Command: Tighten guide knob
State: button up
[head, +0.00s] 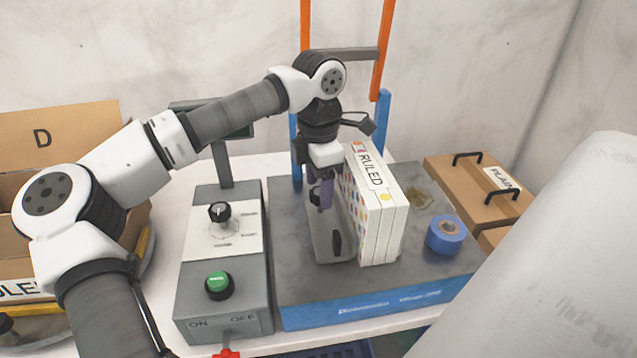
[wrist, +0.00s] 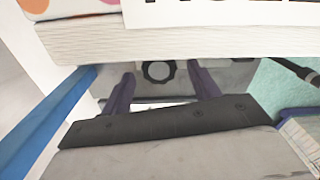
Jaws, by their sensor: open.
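A dark round knob with a pale centre (wrist: 158,71) shows in the wrist view, on a grey plate. My gripper (wrist: 161,76) is open, with one purple finger to the left of the knob and one to the right. I cannot tell whether either finger touches it. In the head view my gripper (head: 325,200) points down just left of the white stack labelled RULED (head: 382,225). It is above a grey upright guide plate (head: 325,244). The knob is largely hidden by my gripper in the head view.
The stack stands close on my gripper's right, on a grey machine bed (head: 300,290). A blue tape roll (head: 446,235) lies further right. A control box (head: 240,265) with a dial (head: 219,212) and green button (head: 217,284) is left. Cardboard boxes stand on both sides.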

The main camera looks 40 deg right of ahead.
aim_at(318, 192)
jog(key=shift+f, duration=0.4)
jog(key=shift+c, duration=0.4)
jog(key=c, duration=0.9)
jog(key=shift+m, duration=2.4)
jog(key=shift+w, duration=0.1)
jog(key=o, duration=1)
jog(key=shift+r, duration=0.15)
notch_tip(318, 192, up, 14)
jog(key=shift+f+b, duration=0.15)
jog(key=shift+b, duration=0.55)
